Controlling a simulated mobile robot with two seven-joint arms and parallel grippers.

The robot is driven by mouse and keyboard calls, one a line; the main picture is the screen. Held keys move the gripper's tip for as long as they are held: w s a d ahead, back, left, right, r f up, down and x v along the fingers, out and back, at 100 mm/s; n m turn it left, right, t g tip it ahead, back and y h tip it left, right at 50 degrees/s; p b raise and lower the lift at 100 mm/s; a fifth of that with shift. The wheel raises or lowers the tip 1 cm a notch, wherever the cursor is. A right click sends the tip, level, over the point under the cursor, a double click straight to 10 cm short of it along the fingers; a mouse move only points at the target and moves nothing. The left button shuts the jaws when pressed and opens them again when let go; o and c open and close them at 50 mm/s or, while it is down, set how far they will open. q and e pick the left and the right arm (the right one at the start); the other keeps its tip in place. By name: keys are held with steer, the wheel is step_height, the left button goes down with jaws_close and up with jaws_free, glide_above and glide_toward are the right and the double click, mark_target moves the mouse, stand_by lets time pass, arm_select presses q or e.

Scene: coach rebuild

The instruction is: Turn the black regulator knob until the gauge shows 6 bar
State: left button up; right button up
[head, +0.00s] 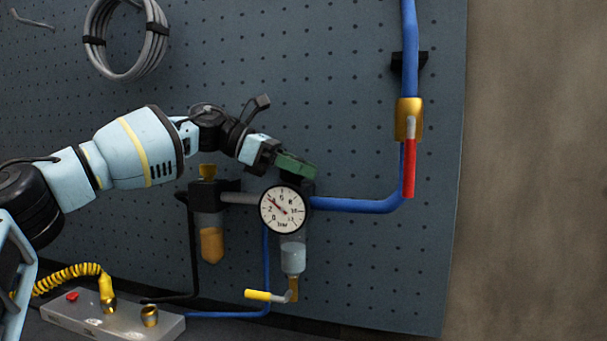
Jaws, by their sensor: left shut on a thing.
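The round white gauge (283,210) hangs on the front of the regulator unit. Its needle points to the upper left, roughly between 2 and 4; the small print makes an exact reading hard. My left gripper (292,166) reaches in from the left, just above the gauge. Its green fingers are shut on the black regulator knob (304,184), which is mostly hidden behind the fingers and the gauge. My right gripper is not in view.
A filter bowl (211,240) stands left of the gauge and a clear bowl (293,256) below it. A yellow-handled drain valve (262,295) hangs under that. A blue pipe (355,204) runs right to a red-handled valve (409,165). A grey manifold block (120,322) sits lower left.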

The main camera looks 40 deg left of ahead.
arm_select(q)
steer(key=shift+s+d+m+g+h, duration=0.15)
steer(key=shift+m+g+h, duration=0.75)
steer(key=shift+m+g, duration=0.65)
steer(key=o, duration=1)
steer(key=shift+c, duration=0.2)
steer(key=shift+v, duration=3.9)
